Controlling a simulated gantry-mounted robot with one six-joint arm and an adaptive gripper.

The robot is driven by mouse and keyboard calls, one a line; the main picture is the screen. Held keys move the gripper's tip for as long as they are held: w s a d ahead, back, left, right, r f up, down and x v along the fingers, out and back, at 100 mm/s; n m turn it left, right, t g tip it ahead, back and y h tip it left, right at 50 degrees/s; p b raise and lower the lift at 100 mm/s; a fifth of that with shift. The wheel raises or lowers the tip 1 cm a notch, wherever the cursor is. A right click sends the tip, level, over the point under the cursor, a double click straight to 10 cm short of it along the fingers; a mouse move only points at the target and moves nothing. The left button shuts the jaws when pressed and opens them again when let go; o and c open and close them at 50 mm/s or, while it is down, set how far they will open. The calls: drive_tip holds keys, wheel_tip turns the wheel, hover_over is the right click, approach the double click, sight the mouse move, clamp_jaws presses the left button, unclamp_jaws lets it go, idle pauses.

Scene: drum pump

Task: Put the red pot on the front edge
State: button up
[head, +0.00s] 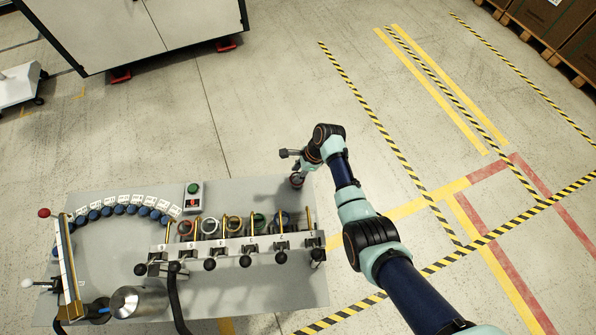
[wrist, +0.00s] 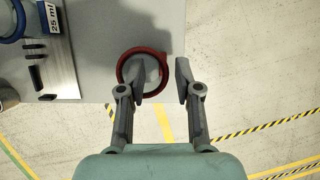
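The red pot (wrist: 121,72) shows in the wrist view as a round red rim with a pale inside, over the grey table close to a table corner. My gripper (wrist: 162,78) is open there. Its left finger reaches over the pot's opening and its right finger is outside the rim, with the pot's right wall between them. I cannot tell whether either finger touches it. In the head view my gripper (head: 294,165) is over the table's far right corner, with a small reddish round thing, the pot, below it, partly hidden.
A rack with black knobs (head: 245,246) holds several coloured rings, with a blue one (head: 282,217) at its right end. A control box with a green button (head: 193,194) stands behind. A metal vessel (head: 138,301) is at the left front.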

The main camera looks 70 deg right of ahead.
drive_tip(key=shift+r, duration=0.1)
drive_tip(key=shift+r, duration=0.3)
drive_tip(key=p+v, duration=0.2)
drive_tip(key=v, duration=0.9)
drive_tip(key=shift+r+p, duration=0.3)
drive_tip(key=shift+p, duration=0.05)
drive_tip(key=shift+s, duration=0.15)
drive_tip(key=w+a+r+n+t+h, duration=0.2)
drive_tip(key=w+a+r+n, duration=0.3)
drive_tip(key=w+a+n, duration=0.5)
drive_tip(key=w+a+r+n+t+h, duration=0.1)
drive_tip(key=w+a+r+n, duration=0.6)
drive_tip(key=a, duration=0.5)
drive_tip(key=s+a+r+n+t, duration=0.1)
drive_tip(key=a+r+n+t, duration=0.1)
drive_tip(key=a+r+n, duration=0.4)
drive_tip(key=s+a+r+n+t+y, duration=0.1)
drive_tip(key=a+r+n+t, duration=0.2)
drive_tip(key=a+r+n, duration=0.4)
drive_tip(key=a, duration=0.8)
drive_tip(key=shift+n+t, duration=0.3)
drive_tip(key=shift+n, duration=0.1)
